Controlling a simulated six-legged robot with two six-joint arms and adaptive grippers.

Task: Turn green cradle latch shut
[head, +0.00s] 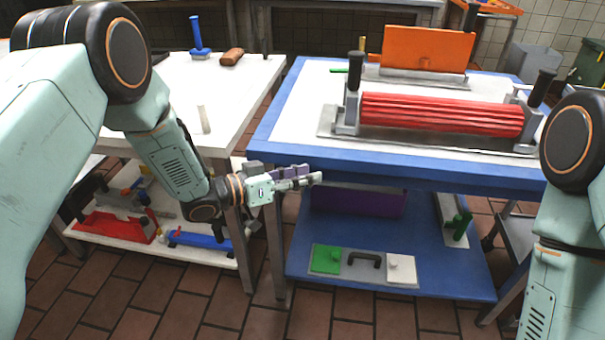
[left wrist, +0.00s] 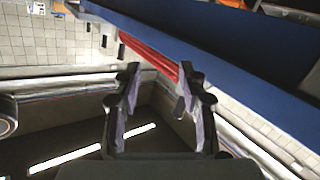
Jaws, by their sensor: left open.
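A red ribbed roller (head: 440,114) lies across a grey cradle (head: 346,117) on the blue-edged table. A black-handled upright stands at each end of it. A short green bar (head: 339,71), which looks like the green latch, sticks out left beside the cradle's left upright. My left gripper (head: 311,178) is open and empty, in front of the table's front edge and below its top, apart from the cradle. In the left wrist view its two fingers (left wrist: 160,85) are spread, with the red roller (left wrist: 150,55) beyond them. My right arm shows at the right; its gripper is out of view.
The blue table edge (head: 400,168) lies between my left gripper and the cradle. An orange panel (head: 428,47) stands behind the roller. The lower blue shelf holds a plate with a green square (head: 325,258). A white table (head: 170,107) stands left, with a gap between.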

